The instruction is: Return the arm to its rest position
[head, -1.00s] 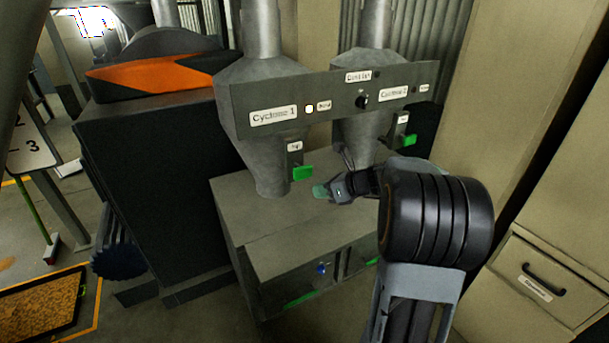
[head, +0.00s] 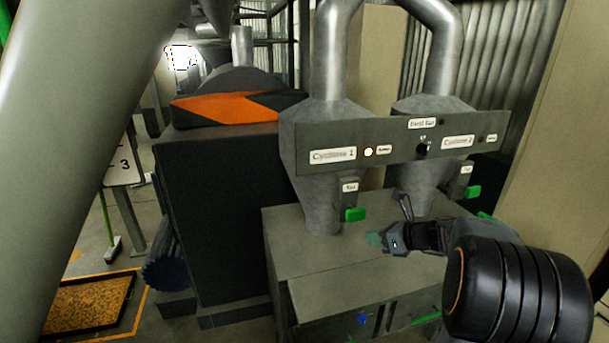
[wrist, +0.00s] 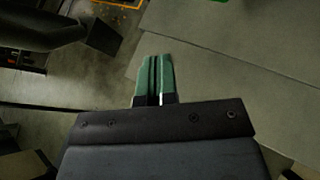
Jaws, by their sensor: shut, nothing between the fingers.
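The grey cabinet (head: 300,254) carries two cyclones under a label panel (head: 330,133). Green handles (head: 355,214) stick out near my gripper. A dark machine (head: 215,215) with an orange top stands left. A thick grey pipe (head: 75,140) crosses the left side.

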